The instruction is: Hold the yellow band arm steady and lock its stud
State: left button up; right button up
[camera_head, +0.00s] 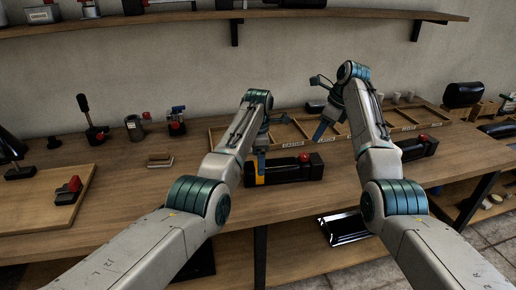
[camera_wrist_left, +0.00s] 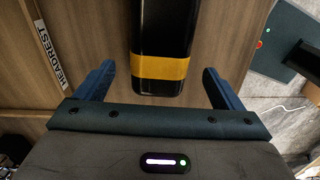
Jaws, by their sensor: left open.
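The yellow band arm is a black padded bar (camera_head: 285,171) lying on the bench, with a yellow band (camera_head: 251,172) around its left end and a red stud (camera_head: 303,158) near its right end. In the left wrist view its black end and band (camera_wrist_left: 160,68) show between my left fingers. My left gripper (camera_wrist_left: 158,75) is open, with a finger on each side of the bar and visible gaps. My right gripper (camera_head: 320,105) is open and empty, above and behind the bar's right end. The red stud is out of the left wrist view.
A second black bar (camera_head: 416,148) with a red knob lies to the right, near my right forearm. A divided wooden tray (camera_head: 222,133) with labels stands behind. A board (camera_head: 35,212) with a red part lies left. A wall shelf (camera_head: 290,14) spans above.

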pick_arm(q)
notch_tip(320, 180, down, 7)
jog(key=shift+r, duration=0.2)
